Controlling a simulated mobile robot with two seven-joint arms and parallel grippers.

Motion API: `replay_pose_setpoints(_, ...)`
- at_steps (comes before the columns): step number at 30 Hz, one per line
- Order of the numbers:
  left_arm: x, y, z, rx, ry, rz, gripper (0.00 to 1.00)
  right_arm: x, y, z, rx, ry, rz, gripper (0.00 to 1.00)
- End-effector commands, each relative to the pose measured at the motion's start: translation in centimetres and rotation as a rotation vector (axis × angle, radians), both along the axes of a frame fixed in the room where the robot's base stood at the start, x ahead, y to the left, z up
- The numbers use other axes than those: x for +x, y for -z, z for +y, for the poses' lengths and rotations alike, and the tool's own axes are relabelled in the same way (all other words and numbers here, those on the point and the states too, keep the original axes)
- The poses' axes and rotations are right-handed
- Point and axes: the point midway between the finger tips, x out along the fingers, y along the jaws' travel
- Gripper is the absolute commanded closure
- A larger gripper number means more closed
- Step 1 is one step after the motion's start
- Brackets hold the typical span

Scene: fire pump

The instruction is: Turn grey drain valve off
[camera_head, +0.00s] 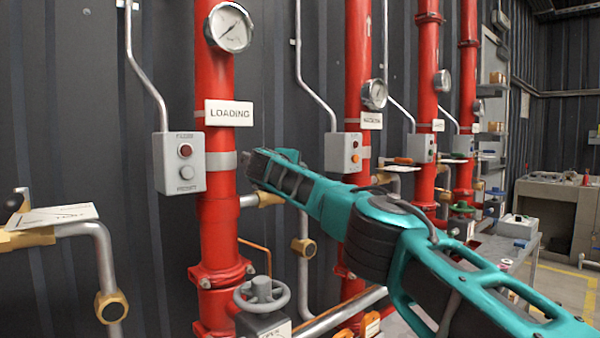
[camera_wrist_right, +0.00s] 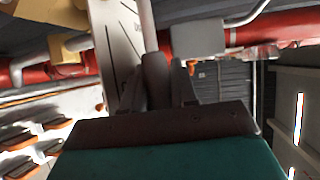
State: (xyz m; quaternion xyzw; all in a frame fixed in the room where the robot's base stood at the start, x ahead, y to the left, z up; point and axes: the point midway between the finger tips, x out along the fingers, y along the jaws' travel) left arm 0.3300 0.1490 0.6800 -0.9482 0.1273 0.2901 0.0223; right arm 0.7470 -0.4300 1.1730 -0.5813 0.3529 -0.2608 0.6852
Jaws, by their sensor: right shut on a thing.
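My right gripper (camera_head: 256,164) reaches in from the right, in front of the lower part of the red pipe marked LOADING. It also shows in the right wrist view (camera_wrist_right: 170,75), with its dark fingers close together, shut on a narrow grey valve handle (camera_wrist_right: 148,24). A white plate with lettering (camera_wrist_right: 116,45) is beside the fingers. In the head view my gripper and arm hide the handle; a brass fitting (camera_head: 267,199) shows just below. The handle's exact angle cannot be told. My left gripper is not in view.
A grey handwheel (camera_head: 262,295) stands below my right arm. A grey button box (camera_head: 180,162) is left of the LOADING pipe (camera_head: 215,225). A brass valve with a white plate (camera_head: 50,217) is at the far left. More red pipes (camera_head: 427,95) stand behind my arm.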

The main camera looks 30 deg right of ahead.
Motion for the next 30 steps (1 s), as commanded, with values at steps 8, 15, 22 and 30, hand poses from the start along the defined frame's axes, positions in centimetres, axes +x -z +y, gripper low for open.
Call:
replay_pose_setpoints(8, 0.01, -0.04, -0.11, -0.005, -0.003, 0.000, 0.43, -0.02, -0.09, 0.03, -0.001, 0.005, -0.002, 1.00)
replay_pose_setpoints(15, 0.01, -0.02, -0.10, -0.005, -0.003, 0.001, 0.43, 0.00, -0.07, 0.05, -0.001, 0.004, -0.001, 0.65)
replay_pose_setpoints(22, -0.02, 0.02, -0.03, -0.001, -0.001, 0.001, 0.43, 0.01, -0.03, 0.05, -0.001, 0.004, 0.000, 0.52)
replay_pose_setpoints(30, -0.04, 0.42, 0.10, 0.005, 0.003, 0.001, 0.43, -0.13, 0.03, 0.30, 0.000, 0.002, -0.001, 0.52)
